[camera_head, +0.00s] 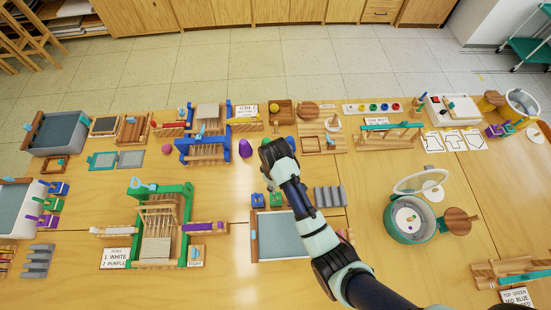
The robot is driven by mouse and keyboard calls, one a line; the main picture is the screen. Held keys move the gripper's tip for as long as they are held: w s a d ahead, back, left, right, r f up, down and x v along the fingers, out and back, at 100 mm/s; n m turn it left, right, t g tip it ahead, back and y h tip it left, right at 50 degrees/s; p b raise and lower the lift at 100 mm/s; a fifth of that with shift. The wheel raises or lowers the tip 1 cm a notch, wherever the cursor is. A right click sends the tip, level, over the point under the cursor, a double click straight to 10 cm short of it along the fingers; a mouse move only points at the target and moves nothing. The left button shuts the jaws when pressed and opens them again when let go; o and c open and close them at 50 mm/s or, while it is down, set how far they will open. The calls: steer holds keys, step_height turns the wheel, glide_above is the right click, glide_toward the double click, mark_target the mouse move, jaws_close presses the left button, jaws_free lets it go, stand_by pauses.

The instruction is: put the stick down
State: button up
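My arm reaches in from the lower right over the middle of the table, and my gripper (277,152) is above the tabletop. It is dark and seen from behind and above, so its fingers and anything between them are hidden. I cannot make out a stick in it.
A blue loom (183,146) and a green loom (187,213) stand to the left. A grey-blue tray (275,236) lies partly under my arm. A round lidded pot (408,218) is at right. Bare wood shows right of the arm (365,185).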

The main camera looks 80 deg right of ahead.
step_height(320, 180, up, 2)
steer(key=shift+r, duration=0.15)
stand_by(0.4)
steer(key=w+a+r+n+t+h, duration=0.15)
steer(key=w+a+r+t, duration=0.25)
steer(key=w+a+r, duration=0.55)
steer(key=w+a+r+n+t, duration=0.1)
steer(key=w+a+r+t, duration=0.2)
steer(key=a+r, duration=0.6)
steer(key=w+a+r+n+t+y, duration=0.1)
steer(key=w+a+r+t, duration=0.2)
steer(key=a+r, duration=0.7)
steer(key=a+t, duration=0.2)
steer(key=a, duration=0.1)
steer(key=shift+w+t, duration=0.4)
steer(key=shift+r+y, duration=0.1)
steer(key=shift+y, duration=0.15)
